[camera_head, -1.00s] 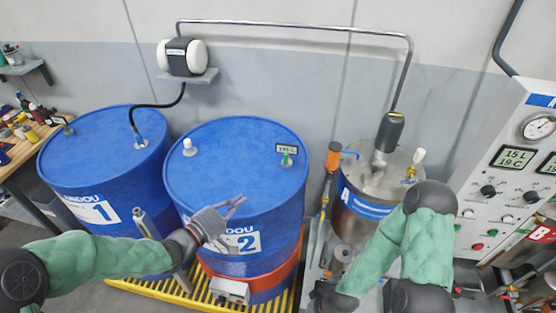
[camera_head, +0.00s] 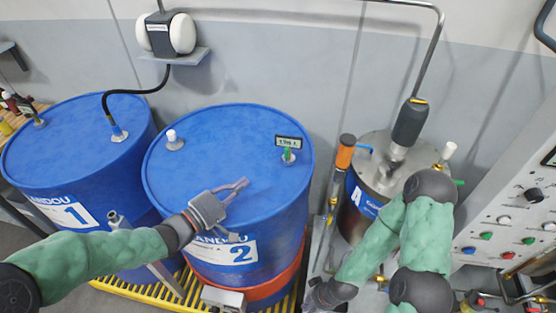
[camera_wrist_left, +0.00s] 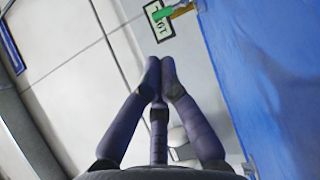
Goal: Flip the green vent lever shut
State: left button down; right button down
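The green vent lever (camera_head: 288,154) is small and sits on a fitting near the back right of the top of blue drum 2 (camera_head: 215,140), just under a small display. In the left wrist view the green lever (camera_wrist_left: 162,14) shows at the top, beside a brass-coloured part and ahead of my fingers. Whether the lever is shut is too small to tell.
Drum 1 (camera_head: 75,140) stands to the left, with a black hose at its lid. A white-capped fitting (camera_head: 172,138) rises from drum 2's lid. An orange-handled tool (camera_head: 345,152) and a steel vessel (camera_head: 375,165) stand to the right. Most of drum 2's lid is clear.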

aim_at(287, 154)
pick_arm(q)
jog(key=shift+w+f, duration=0.1)
jog(key=shift+f, duration=0.05)
dwell(0.3)
jog(key=b+x, duration=0.3)
jog(key=x, duration=0.9)
jog(key=shift+w+d+f+b, duration=0.15)
jog(key=shift+d+b, duration=0.1)
jog(key=shift+b, duration=0.05)
jog(key=shift+w+d, duration=0.45)
jog(key=shift+w, duration=0.05)
jog(key=shift+d+r+m+p, duration=0.1)
jog(key=shift+r+m+p, duration=0.2)
jog(key=shift+p, duration=0.15)
jog(key=shift+d+m+g+y+p, duration=0.15)
jog(key=shift+m+g+y+p, duration=0.15)
jog(key=shift+p, duration=0.15)
